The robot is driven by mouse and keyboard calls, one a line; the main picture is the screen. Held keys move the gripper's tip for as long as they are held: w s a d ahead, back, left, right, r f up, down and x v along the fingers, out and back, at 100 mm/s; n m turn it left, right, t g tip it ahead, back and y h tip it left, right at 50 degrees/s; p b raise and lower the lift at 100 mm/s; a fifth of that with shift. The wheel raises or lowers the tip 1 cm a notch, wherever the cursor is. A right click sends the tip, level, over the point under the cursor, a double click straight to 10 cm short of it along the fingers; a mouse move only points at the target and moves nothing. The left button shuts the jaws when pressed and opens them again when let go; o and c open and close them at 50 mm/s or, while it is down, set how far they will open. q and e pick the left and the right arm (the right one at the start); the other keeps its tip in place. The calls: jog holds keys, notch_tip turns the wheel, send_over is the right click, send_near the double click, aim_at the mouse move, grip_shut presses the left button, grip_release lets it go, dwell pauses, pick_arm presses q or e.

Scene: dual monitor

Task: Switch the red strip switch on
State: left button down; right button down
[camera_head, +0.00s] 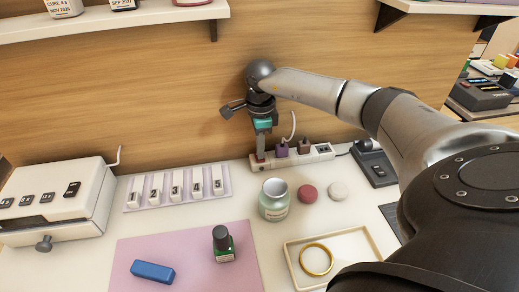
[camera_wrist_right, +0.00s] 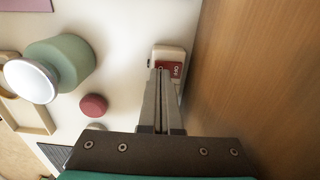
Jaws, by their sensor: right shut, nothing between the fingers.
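The white power strip (camera_head: 290,160) lies on the table along the wooden back wall, with a purple plug and a brown plug in it. Its red switch (camera_wrist_right: 176,70) shows at the strip's end in the wrist view, with pale lettering, partly hidden by my fingers. My right gripper (camera_head: 260,157) points down at the strip's left end, shut and empty. In the wrist view the right fingertips (camera_wrist_right: 160,74) overlap the red switch; whether they touch it I cannot tell. The switch is hidden behind the fingers in the head view. My left gripper is not in view.
A green jar (camera_head: 274,205), a red disc (camera_head: 308,193) and a white disc (camera_head: 338,190) stand in front of the strip. A row of numbered switches (camera_head: 134,197) and a white box (camera_head: 60,225) are at left. A shelf (camera_head: 130,17) overhangs above.

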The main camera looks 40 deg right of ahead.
jog(key=shift+f+b, duration=0.35)
jog(key=shift+f, duration=0.2)
jog(key=shift+r, duration=0.1)
notch_tip(320, 180, up, 7)
jog(key=p, duration=0.6)
dwell(0.3)
dwell(0.5)
